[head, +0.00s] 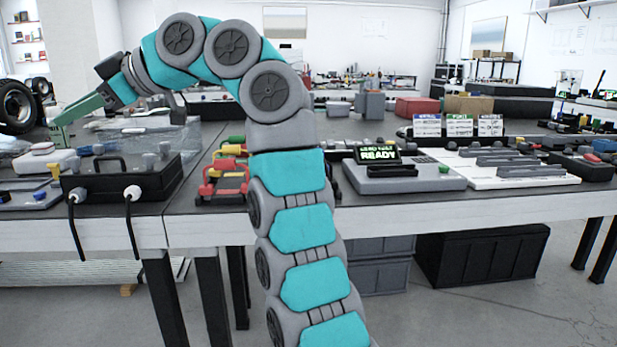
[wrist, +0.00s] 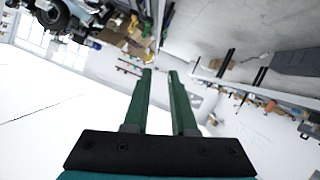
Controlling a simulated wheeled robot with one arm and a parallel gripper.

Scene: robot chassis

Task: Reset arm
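My gripper (wrist: 162,82) shows in the wrist view as two green fingers, set apart with a gap between them and nothing in the gap. In the head view my arm rises from the bottom centre, arches over the bench and reaches to the left. There my gripper (head: 62,118) points left above the bench, and its green fingers overlap in this view. The wrist view is strongly tilted, with shelves, floor and wall seen at an angle.
The long workbench (head: 420,210) runs across the head view. A black box with cables (head: 122,182) stands below the gripper, and dark wheels (head: 17,106) are at far left. A grey device reading READY (head: 400,180) and white trays (head: 500,172) stand right of the arm.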

